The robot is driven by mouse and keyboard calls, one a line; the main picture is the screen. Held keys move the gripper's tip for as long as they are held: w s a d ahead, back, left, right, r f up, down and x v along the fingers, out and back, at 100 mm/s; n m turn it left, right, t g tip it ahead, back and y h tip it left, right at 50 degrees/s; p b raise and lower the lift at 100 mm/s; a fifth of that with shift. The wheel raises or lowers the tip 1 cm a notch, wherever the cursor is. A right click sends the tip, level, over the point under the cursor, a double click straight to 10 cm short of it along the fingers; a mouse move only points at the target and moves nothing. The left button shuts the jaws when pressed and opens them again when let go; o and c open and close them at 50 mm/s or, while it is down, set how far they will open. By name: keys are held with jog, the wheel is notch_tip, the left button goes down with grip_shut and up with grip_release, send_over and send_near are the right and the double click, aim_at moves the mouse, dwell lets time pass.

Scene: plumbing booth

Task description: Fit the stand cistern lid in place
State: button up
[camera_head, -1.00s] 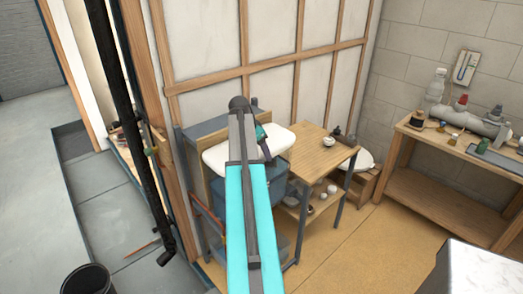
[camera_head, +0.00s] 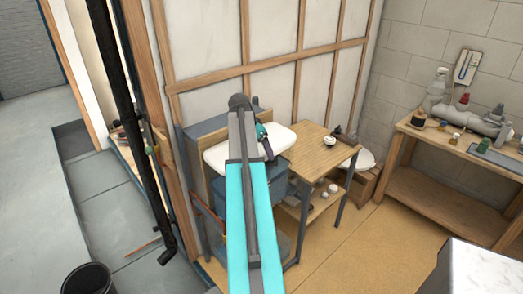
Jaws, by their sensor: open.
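The white cistern lid (camera_head: 280,137) lies roughly flat at the top of the grey-framed stand (camera_head: 188,160), against the panelled wall. A blue-grey box, apparently the cistern (camera_head: 272,186), shows just below it. My arm crosses in front and hides the middle of the lid and much of the box. My gripper (camera_head: 267,149), a small dark part below a teal wrist piece, is over the right half of the lid. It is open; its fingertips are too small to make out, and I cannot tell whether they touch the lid.
A workbench (camera_head: 450,145) with pipes and bottles is at the far right. A black vertical pipe (camera_head: 130,110) stands on the left. The tan floor (camera_head: 375,245) is clear.

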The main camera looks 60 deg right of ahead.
jog(key=b+v, duration=0.3)
jog(key=v, duration=1)
jog(key=shift+r, duration=0.15)
dwell(1.0)
